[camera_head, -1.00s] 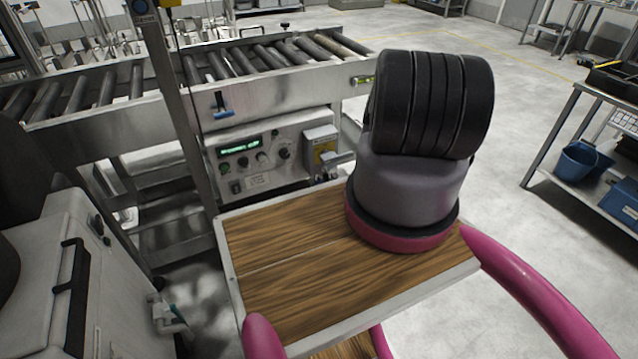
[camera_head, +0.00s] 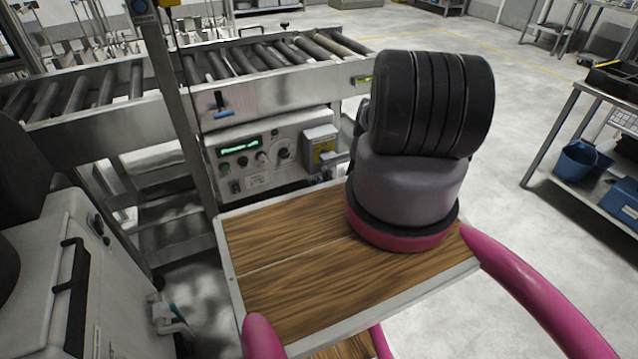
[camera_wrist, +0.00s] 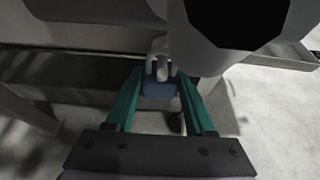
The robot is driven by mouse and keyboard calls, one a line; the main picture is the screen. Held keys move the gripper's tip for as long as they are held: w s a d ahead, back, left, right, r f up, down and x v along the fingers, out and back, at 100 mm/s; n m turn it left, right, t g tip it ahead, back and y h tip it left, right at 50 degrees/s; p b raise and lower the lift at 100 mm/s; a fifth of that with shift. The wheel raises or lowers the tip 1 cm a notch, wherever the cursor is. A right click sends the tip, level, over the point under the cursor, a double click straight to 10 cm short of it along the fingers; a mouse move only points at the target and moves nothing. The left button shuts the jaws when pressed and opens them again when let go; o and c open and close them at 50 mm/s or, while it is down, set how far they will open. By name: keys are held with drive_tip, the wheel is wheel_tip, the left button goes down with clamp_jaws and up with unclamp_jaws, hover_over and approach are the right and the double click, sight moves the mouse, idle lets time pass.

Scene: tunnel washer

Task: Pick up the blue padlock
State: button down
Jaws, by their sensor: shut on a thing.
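The blue padlock (camera_wrist: 159,89) shows in the wrist view, with its pale grey shackle (camera_wrist: 160,62) pointing up in the picture. The two teal fingers of my gripper (camera_wrist: 162,78) are shut on the padlock's blue body, one on each side. I cannot tell whether the shackle is still hooked through anything. In the head view my own arm blocks the gripper, and I cannot make out the padlock there.
A grey control panel (camera_head: 250,160) with a boxed switch (camera_head: 321,148) sits under the roller conveyor (camera_head: 270,55). A shelf rack (camera_head: 545,150) with blue buckets stands right. Floor between is clear.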

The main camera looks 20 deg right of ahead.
drive_tip(key=shift+r, duration=0.1)
drive_tip(key=shift+r, duration=0.55)
drive_tip(key=s, duration=1.8)
drive_tip(key=shift+d, duration=0.3)
drive_tip(key=shift+r, duration=0.1)
wheel_tip(320, 180, up, 8)
drive_tip(key=w+n+y, duration=0.2)
drive_tip(key=n+y, duration=0.1)
drive_tip(key=w+f, duration=0.1)
drive_tip(key=w, duration=0.8)
drive_tip(key=shift+f+g, duration=0.3)
drive_tip(key=shift+f, duration=0.1)
